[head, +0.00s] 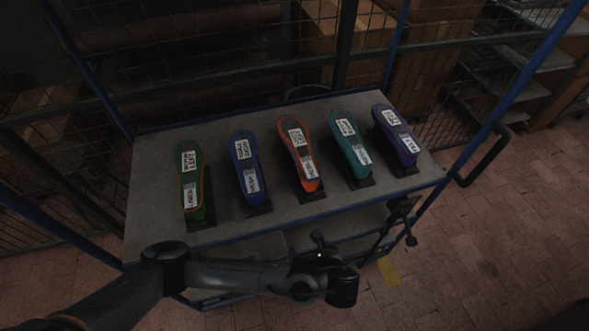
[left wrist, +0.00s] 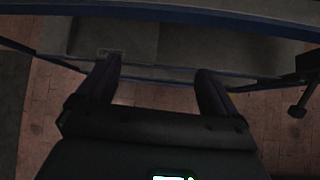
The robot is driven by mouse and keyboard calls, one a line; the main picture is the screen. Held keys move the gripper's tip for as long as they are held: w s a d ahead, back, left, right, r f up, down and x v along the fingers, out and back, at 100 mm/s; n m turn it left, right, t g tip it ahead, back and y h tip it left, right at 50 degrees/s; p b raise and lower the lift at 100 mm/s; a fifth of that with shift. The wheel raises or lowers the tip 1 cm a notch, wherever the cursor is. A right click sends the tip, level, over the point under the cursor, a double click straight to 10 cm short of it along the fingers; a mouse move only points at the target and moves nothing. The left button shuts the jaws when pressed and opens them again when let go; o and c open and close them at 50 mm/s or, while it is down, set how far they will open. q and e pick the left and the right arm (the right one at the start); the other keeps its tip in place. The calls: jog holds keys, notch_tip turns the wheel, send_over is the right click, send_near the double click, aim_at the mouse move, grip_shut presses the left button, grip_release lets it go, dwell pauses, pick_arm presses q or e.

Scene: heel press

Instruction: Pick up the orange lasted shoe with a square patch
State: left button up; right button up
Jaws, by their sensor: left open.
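The orange lasted shoe (head: 311,185) lies in the middle of the row on the grey cart top, on a dark stand, with white printed labels along its upward face. A square patch is too small to make out. My left gripper (head: 318,240) is in front of the cart's near edge, apart from the shoe. In the left wrist view its two fingers (left wrist: 158,70) are spread and empty, facing the cart's edge. The shoe is not in the left wrist view. My right gripper is not clearly seen.
A green shoe (head: 182,178) and a blue shoe (head: 238,150) lie left of the orange one, a teal shoe (head: 335,125) and a purple shoe (head: 409,155) right. The cart top (head: 150,215) has a blue rim. A dark jointed piece (head: 403,207) stands by the near right edge.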

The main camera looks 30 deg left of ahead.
pick_arm(q)
jog(key=w+a+r+t+y+b, duration=0.2)
jog(key=w+a+b, duration=0.1)
jog(key=w, duration=0.4)
jog(key=t+b, duration=0.2)
jog(key=b, duration=0.1)
send_near(308, 168)
jog(key=shift+w+a+f+n, duration=0.5)
jog(key=shift+w+a+f, duration=0.45)
jog(key=shift+a, duration=0.25)
jog(key=shift+w+x, duration=0.25)
jog(key=shift+x, duration=2.9)
jog(key=shift+d+r, duration=0.15)
jog(key=shift+d, duration=0.05)
pick_arm(e)
notch_tip(308, 168, down, 8)
jog(key=shift+r, duration=0.15)
pick_arm(q)
jog(key=shift+c, duration=0.2)
pick_arm(e)
jog(key=shift+a, duration=0.1)
pick_arm(q)
jog(key=c, duration=1.7)
jog(key=shift+r, duration=0.1)
grip_shut()
jog(key=shift+r, duration=0.2)
